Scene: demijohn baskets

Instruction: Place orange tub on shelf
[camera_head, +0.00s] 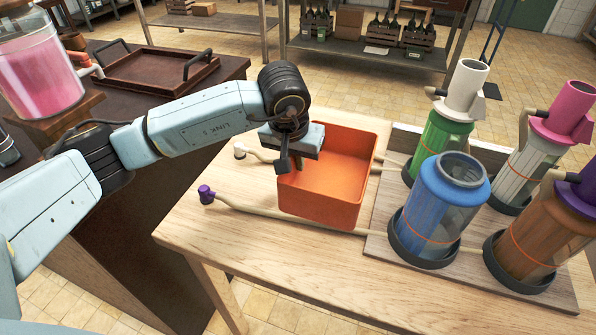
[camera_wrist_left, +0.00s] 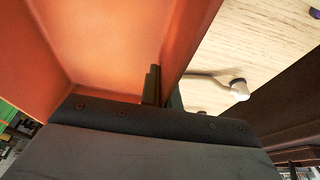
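The orange tub (camera_head: 345,160) stands upright and looks empty on the light wooden table (camera_head: 225,235). My left gripper (camera_head: 288,163) is at the tub's left wall. In the left wrist view, the gripper (camera_wrist_left: 164,90) has one finger inside the tub (camera_wrist_left: 110,45) and the other outside, with the wall pinched between them. The tub's underside is hidden. A metal shelf (camera_head: 365,60) with bottle crates stands at the back, and another shelf (camera_head: 225,22) stands left of it. My right gripper is not in view.
Several coloured cylinders, including a blue one (camera_head: 440,210) and a green one (camera_head: 437,140), stand on a board right of the tub. A hose with a purple end (camera_head: 206,194) lies on the table. A dark counter with a brown tray (camera_head: 155,72) is at left.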

